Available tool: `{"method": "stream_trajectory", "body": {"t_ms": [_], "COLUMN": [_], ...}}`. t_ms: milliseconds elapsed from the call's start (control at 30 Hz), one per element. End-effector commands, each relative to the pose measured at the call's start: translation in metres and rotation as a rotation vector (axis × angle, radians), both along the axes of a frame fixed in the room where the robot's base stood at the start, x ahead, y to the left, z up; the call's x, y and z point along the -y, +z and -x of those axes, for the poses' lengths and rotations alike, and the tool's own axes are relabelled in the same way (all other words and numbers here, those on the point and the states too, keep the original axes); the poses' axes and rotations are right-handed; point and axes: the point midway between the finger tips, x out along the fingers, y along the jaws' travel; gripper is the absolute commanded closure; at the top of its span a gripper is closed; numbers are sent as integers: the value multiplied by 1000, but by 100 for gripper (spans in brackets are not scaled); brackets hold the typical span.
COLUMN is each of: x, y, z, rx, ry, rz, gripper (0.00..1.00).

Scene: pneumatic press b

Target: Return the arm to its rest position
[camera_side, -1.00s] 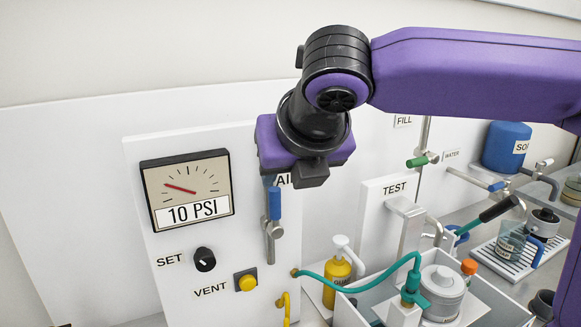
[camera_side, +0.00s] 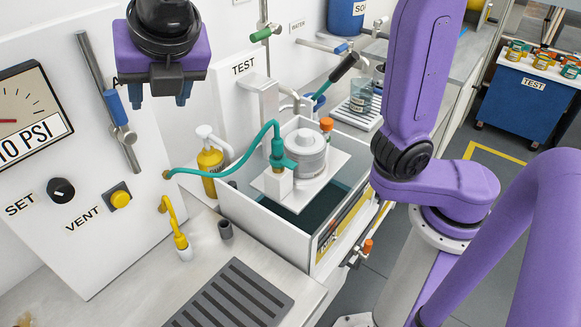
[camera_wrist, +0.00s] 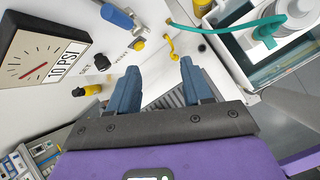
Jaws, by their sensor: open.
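My gripper (camera_side: 170,97) is at the upper left of the side view, in front of the white press panel and high above the bench. Its two blue-grey fingers point down, apart, with nothing seen between them. In the wrist view, my gripper (camera_wrist: 158,85) shows both fingers spread over the panel and a dark slotted mat. The panel carries a gauge (camera_side: 30,112) reading 10 PSI, a black SET knob (camera_side: 61,190), a yellow VENT button (camera_side: 120,198) and a blue-handled lever (camera_side: 117,108). My gripper touches none of these.
A white tank (camera_side: 255,228) holds a grey canister (camera_side: 299,153) with a teal hose (camera_side: 240,160). A yellow bottle (camera_side: 210,165) stands behind its left side. A dark slotted mat (camera_side: 232,298) lies on the front bench. A blue cart (camera_side: 525,105) stands at the far right.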

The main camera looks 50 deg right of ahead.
Motion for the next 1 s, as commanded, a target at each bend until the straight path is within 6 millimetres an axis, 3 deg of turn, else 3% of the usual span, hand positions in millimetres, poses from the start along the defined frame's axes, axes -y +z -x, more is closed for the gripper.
{"method": "stream_trajectory", "body": {"t_ms": [267,467,800,1000], "x": [59,106,187,225], "y": [-51,-85,-136,-159], "z": [30,65,143,189], "rx": [-139,-236,-368,-410], "ry": [-292,-541,-1030,-1305], "rz": [-214,-339,-492,-541], "gripper": [51,51,51,51]}}
